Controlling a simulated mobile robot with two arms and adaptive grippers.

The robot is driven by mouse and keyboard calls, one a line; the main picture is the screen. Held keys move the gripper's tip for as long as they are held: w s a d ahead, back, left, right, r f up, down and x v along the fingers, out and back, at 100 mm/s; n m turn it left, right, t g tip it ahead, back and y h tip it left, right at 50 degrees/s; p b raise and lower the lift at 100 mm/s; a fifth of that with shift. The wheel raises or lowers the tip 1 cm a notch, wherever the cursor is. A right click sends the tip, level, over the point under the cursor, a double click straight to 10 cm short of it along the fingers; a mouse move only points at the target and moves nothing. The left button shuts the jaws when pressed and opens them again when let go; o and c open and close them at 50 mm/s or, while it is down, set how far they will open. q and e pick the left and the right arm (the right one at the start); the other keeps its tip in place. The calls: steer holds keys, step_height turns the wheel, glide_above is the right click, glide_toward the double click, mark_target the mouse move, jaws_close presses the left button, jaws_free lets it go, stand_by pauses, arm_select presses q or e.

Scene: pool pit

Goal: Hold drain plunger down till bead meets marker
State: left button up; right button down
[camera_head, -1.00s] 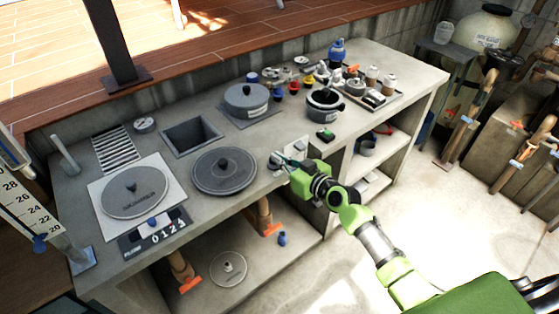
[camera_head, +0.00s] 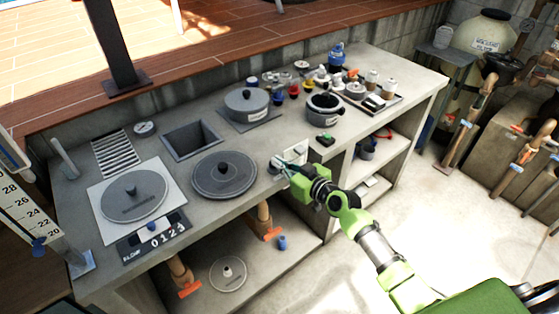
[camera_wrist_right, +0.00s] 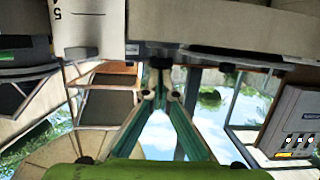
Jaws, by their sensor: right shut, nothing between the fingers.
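My right gripper (camera_head: 284,163) is shut and empty at the front edge of the counter, beside a small pale plate (camera_head: 293,152) with a grey knob-like part (camera_head: 275,167) at its left. I cannot tell whether this part is the plunger, or whether the fingertips touch it. In the right wrist view the teal fingers (camera_wrist_right: 160,95) converge with nothing between them. A flow strip (camera_head: 155,241) with digits and a blue piece (camera_head: 151,226) lies at the counter's front left. An upright numbered scale (camera_head: 28,205) with a blue slider (camera_head: 39,246) stands at the far left. My left gripper is not in view.
Round grey lids (camera_head: 224,174) and a square opening (camera_head: 192,139) lie left of my gripper. A lidded pot (camera_head: 247,103), an open pot (camera_head: 325,107) and a tray (camera_head: 385,103) of small items stand behind it.

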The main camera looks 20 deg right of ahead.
steer(key=shift+s+a+f, duration=0.15)
steer(key=shift+s+f, duration=0.15)
steer(key=shift+f, duration=0.5)
steer(key=r+p, duration=0.3)
steer(key=r, duration=0.2)
steer(key=shift+w+r+p, duration=0.2)
steer(key=shift+r+p, duration=0.1)
steer(key=shift+p, duration=0.1)
arm_select(q)
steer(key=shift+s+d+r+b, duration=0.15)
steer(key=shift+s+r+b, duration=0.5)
steer(key=shift+b, duration=0.45)
arm_select(e)
steer(key=v, duration=1)
steer(key=shift+w, duration=0.1)
